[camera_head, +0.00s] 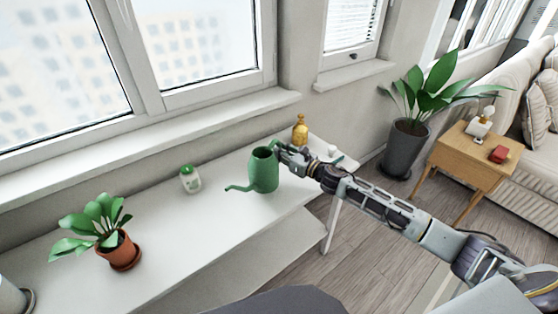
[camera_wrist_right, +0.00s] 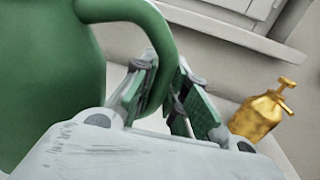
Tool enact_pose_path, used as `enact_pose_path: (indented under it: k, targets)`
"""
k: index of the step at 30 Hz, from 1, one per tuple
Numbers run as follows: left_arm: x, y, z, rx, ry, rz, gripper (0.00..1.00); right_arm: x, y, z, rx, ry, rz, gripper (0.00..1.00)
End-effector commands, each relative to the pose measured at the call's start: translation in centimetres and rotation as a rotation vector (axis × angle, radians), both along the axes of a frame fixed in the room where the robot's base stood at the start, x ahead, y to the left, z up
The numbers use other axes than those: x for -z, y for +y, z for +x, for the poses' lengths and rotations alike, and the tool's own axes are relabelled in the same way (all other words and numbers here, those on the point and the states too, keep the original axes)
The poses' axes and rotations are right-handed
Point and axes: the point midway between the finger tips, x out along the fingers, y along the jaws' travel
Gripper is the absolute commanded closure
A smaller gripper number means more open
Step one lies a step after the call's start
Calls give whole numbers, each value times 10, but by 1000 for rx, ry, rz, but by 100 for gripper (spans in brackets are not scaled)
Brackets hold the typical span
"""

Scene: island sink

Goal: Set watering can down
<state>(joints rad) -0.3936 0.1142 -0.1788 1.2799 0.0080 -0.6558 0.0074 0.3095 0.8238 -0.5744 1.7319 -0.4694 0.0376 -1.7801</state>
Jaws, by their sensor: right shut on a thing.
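The green watering can (camera_head: 264,172) is upright at the white table (camera_head: 215,222), its spout pointing left. Whether its base touches the table top or hangs just above it, I cannot tell. My right gripper (camera_head: 281,149) comes in from the right and is shut on the can's handle. In the right wrist view the handle (camera_wrist_right: 158,45) passes down between the fingers of the right gripper (camera_wrist_right: 166,98), and the green body (camera_wrist_right: 48,80) fills the left side. My left gripper is not in view.
A potted plant (camera_head: 119,250) stands on the table at the left, and a small white jar with a green lid (camera_head: 190,179) left of the can. A gold bottle (camera_head: 300,131) stands behind the gripper. The table between plant and can is mostly clear.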

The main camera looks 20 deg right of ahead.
Motion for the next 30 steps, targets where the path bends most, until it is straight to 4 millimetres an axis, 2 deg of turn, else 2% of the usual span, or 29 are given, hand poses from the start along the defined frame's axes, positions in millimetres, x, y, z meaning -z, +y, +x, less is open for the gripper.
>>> enact_pose_path:
  k: [7,15,30]
  targets:
    - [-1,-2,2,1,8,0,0,14,1,0,0,1,3,100]
    - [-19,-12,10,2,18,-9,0,38,0,0,1,1,3,100]
    - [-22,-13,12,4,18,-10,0,42,0,0,0,0,1,100]
